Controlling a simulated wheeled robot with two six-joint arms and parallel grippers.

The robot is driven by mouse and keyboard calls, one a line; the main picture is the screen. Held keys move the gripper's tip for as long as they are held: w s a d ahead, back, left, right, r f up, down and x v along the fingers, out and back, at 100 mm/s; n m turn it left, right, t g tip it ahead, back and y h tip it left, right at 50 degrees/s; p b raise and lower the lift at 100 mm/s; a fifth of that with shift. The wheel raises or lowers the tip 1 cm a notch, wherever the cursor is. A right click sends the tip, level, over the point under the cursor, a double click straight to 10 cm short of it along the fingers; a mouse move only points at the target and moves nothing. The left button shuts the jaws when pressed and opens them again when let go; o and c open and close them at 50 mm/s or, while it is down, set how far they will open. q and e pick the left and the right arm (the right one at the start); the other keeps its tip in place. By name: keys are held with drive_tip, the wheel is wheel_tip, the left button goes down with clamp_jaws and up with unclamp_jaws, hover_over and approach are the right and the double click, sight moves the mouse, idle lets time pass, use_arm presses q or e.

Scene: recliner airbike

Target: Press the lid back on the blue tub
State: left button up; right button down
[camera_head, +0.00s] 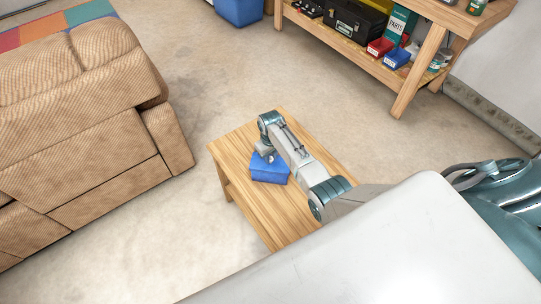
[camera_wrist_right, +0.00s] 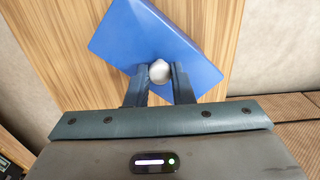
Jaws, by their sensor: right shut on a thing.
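The blue tub (camera_head: 269,174) stands on the small wooden table, partly hidden by my right arm and gripper in the head view. Its blue lid (camera_wrist_right: 145,38) fills the upper middle of the right wrist view and has a pale round knob (camera_wrist_right: 160,71). My right gripper (camera_wrist_right: 160,76) is shut on the knob, one finger on each side; it also shows above the tub in the head view (camera_head: 265,154). Whether the lid is seated on the rim cannot be told. My left gripper is not in view.
The wooden table (camera_head: 240,150) has free room around the tub. A brown recliner (camera_head: 90,130) stands to the left. A workbench (camera_head: 405,95) at the top right holds a black toolbox (camera_head: 354,24), a red bin (camera_head: 379,47) and a blue bin (camera_head: 396,58).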

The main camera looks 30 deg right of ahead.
drive_tip(key=c, duration=1.2)
unclamp_jaws()
drive_tip(key=shift+o, duration=0.5)
drive_tip(key=o, duration=0.4)
drive_tip(key=shift+r+p, duration=3.55)
drive_tip(key=shift+p, duration=0.15)
clamp_jaws()
